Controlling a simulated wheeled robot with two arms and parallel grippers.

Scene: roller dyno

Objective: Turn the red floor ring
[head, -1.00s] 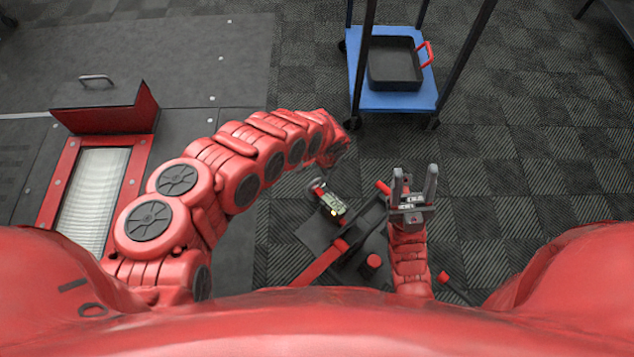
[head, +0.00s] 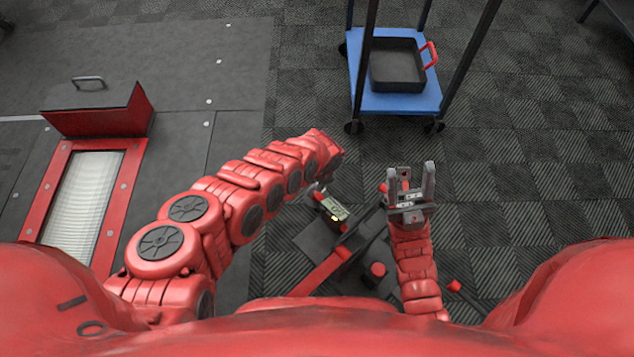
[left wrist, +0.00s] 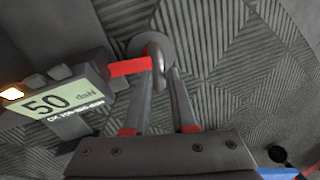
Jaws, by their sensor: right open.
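No red ring can be made out for certain. In the left wrist view a grey disc (left wrist: 150,44) lies on the carpet, with a red bar (left wrist: 131,67) running from it to a lit display (left wrist: 60,104) reading 50 daN. The display also shows in the head view (head: 334,208). My left gripper (left wrist: 163,74) has its fingers apart at the base, with their tips by the disc. Whether they touch or hold anything is unclear; in the head view my arm hides it. My right gripper (head: 410,181) is open and empty, fingers pointing up.
A dark fixture with a red post (head: 377,271) and red bars stands between my arms. A red-framed roller (head: 83,195) with a raised flap is at the left. A blue trolley (head: 400,102) carries a black tray (head: 397,66) at the back. The carpet at right is clear.

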